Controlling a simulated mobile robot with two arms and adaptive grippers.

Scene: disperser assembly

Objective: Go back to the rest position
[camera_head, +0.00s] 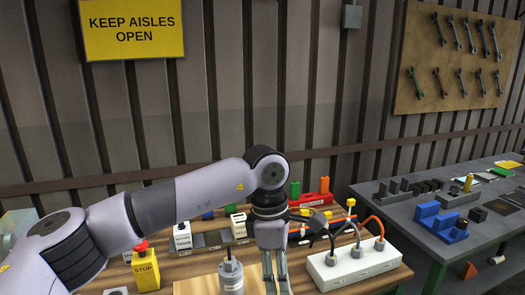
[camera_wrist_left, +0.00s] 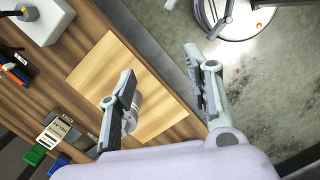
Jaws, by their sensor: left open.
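My left gripper (camera_head: 275,282) points down over the workbench, just right of a grey cylinder (camera_head: 231,276) in the head view. In the left wrist view the same gripper (camera_wrist_left: 162,65) has its two fingers well apart with nothing between them. The grey cylinder (camera_wrist_left: 137,108) shows there partly hidden behind one finger, on a light wooden board (camera_wrist_left: 105,70). My right gripper is in neither view.
A white block (camera_head: 350,263) with plugged cables stands right of the gripper. A yellow stop-button box (camera_head: 146,272) stands at left, below my forearm. A dark side table (camera_head: 390,196) at right carries blue and grey parts. The space above the bench is open.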

